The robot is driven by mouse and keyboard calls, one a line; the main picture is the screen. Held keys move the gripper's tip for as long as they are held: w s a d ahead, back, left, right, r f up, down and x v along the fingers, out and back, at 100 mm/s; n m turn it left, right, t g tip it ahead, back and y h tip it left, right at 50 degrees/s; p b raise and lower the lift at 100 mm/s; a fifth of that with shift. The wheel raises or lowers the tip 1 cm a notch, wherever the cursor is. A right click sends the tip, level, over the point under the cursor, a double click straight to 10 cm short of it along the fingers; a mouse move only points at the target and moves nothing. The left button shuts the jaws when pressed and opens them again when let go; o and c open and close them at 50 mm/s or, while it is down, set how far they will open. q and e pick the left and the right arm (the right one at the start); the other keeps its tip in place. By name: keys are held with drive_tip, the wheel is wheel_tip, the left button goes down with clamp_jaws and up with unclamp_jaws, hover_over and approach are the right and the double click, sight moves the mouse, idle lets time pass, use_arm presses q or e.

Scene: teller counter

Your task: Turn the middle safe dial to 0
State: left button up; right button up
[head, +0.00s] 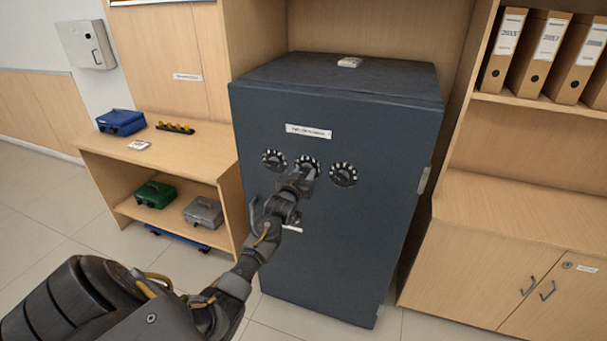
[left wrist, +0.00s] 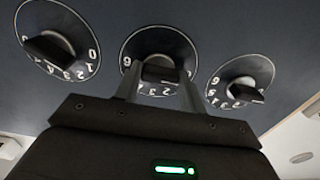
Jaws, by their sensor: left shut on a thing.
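The dark blue-grey safe (head: 345,240) stands in a wooden niche, with three round dials in a row on its door. The middle dial (head: 307,161) is partly covered by my left gripper (head: 301,178). In the left wrist view the gripper (left wrist: 159,76) is shut on the knob of the middle dial (left wrist: 160,38), one finger on each side. Part of its number ring is hidden by the fingers, so I cannot tell its setting. The left dial (head: 274,160) and right dial (head: 343,175) are untouched. My right gripper is not in view.
A pale handle (head: 292,229) sits below the dials, close to my left forearm. A low shelf unit (head: 190,155) with cash boxes stands left of the safe. A cabinet (head: 500,245) stands at right, under binders (head: 545,55).

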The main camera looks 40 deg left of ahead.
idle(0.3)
use_arm(q)
drive_tip(key=o, duration=1)
drive_tip(key=b+v, duration=0.1)
drive_tip(key=v, duration=1)
drive_tip(key=shift+b, duration=0.4)
drive_tip(key=shift+w, duration=0.1)
